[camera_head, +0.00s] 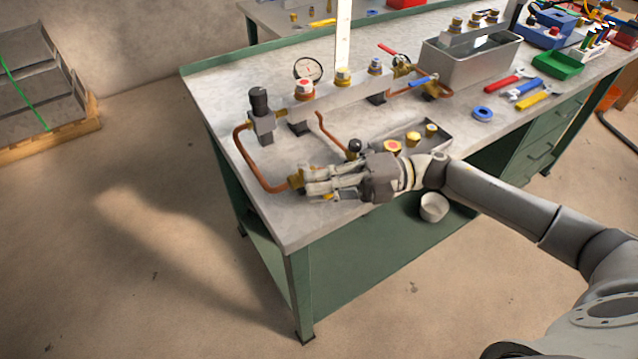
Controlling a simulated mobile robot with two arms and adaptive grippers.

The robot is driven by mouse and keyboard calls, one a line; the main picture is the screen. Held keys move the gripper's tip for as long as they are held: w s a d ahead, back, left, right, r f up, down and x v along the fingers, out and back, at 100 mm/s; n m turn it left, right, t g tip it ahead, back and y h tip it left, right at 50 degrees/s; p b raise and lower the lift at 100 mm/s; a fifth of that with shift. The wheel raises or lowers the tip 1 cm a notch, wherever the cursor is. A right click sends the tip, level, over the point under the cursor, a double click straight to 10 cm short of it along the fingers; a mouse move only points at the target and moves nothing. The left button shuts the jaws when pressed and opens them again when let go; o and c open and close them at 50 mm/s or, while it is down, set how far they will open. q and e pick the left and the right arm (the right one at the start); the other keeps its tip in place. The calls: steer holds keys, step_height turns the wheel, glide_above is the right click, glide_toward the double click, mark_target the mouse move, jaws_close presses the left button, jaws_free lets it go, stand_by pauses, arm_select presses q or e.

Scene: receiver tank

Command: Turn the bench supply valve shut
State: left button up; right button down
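A brass valve-like fitting (295,180) sits at the end of a curved copper pipe near the bench's front left corner. I cannot tell for sure that it is the bench supply valve. My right gripper (316,184) reaches in from the right, its fingertips at the fitting and partly covering it. Whether the fingers are closed around it cannot be made out. Farther back are a valve with a red lever (387,50) and one with a blue lever (424,81). My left gripper is not in view.
The manifold (327,103) carries a black-capped regulator (259,103) and a round gauge (308,69). A small tray (441,141) with brass parts lies beside my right wrist. A grey bin (468,66) and tools stand farther right. The bench's (205,85) left edge is clear.

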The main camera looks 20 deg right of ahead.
steer(key=c, duration=1.9)
jaws_free()
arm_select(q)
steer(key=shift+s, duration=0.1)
arm_select(e)
steer(key=d, duration=0.4)
steer(key=s+d, duration=0.1)
steer(key=d, duration=0.7)
steer(key=shift+s, duration=0.25)
